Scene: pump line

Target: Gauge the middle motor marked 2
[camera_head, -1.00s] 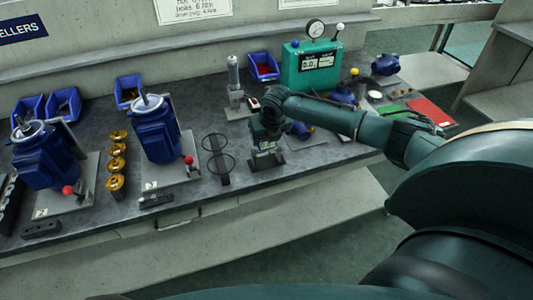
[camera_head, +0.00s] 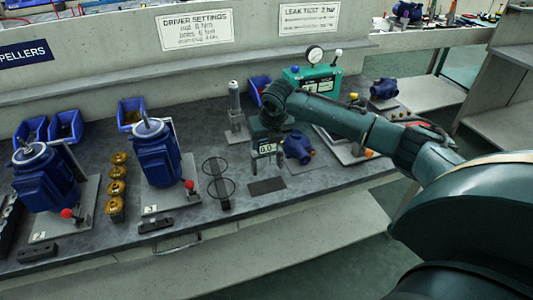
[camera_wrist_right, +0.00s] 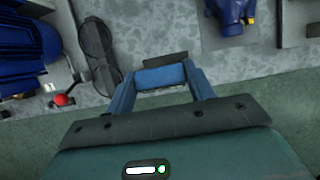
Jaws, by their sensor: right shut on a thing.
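The motor marked 2 (camera_head: 45,180) is the blue motor at the left of the head view. It stands upright on a grey plate (camera_head: 38,234) with a red-knobbed lever. A similar blue motor (camera_head: 155,155) stands on the plate marked 3 to its right. My right gripper (camera_head: 267,137) is shut on a small gauge (camera_head: 265,149) with a light display, held above the bench, well right of both motors. In the right wrist view, the blue fingers (camera_wrist_right: 160,85) close around the gauge's blue-grey body (camera_wrist_right: 161,76). My left gripper is out of view.
A dark mat (camera_head: 267,186) lies bare below the gauge. A blue pump (camera_head: 297,147) is just right of the gauge. A grey cylinder stand (camera_head: 235,110) rises behind.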

